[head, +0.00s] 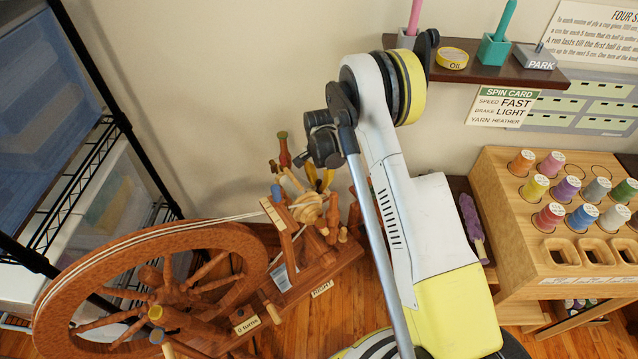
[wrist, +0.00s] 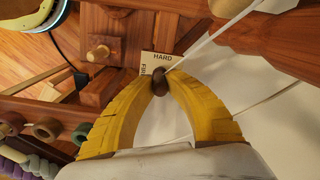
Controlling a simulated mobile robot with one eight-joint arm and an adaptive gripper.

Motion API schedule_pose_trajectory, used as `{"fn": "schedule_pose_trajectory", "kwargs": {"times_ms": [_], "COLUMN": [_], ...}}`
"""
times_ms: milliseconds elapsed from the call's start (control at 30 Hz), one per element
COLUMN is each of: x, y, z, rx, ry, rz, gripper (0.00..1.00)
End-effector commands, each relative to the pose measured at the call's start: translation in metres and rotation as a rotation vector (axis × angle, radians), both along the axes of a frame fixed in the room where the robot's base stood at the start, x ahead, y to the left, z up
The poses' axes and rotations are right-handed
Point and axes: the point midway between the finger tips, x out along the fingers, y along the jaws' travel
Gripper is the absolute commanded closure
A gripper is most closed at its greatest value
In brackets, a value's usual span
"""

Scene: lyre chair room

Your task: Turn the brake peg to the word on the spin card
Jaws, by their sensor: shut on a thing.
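The spin card (head: 505,108) hangs on the wall in the head view and reads speed FAST, brake LIGHT, yarn HEATHER. The spinning wheel (head: 150,245) stands at lower left. My gripper (head: 320,182) is at the upper part of its frame, partly hidden by my arm. In the wrist view my gripper's yellow fingers (wrist: 161,82) are shut on a dark brown knob, the brake peg (wrist: 161,84). Behind the peg is a pale label (wrist: 155,62) with HARD and, sideways, what looks like FIRM. LIGHT is not visible there, and where the peg points is unclear.
A wooden spool rack (head: 505,205) stands at right. A wire rack (head: 75,190) is at left. Pale cord crosses near my fingers in the wrist view.

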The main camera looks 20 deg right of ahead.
Motion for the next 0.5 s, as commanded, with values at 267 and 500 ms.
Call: {"fn": "schedule_pose_trajectory", "kwargs": {"times_ms": [267,500], "x": [-0.0001,-0.0003], "y": [-0.0002,-0.0004], "z": [-0.0006,-0.0006], "rx": [0.001,0.001], "ry": [0.001,0.001], "rz": [0.148,0.364], "gripper": [1.0,1.0]}}
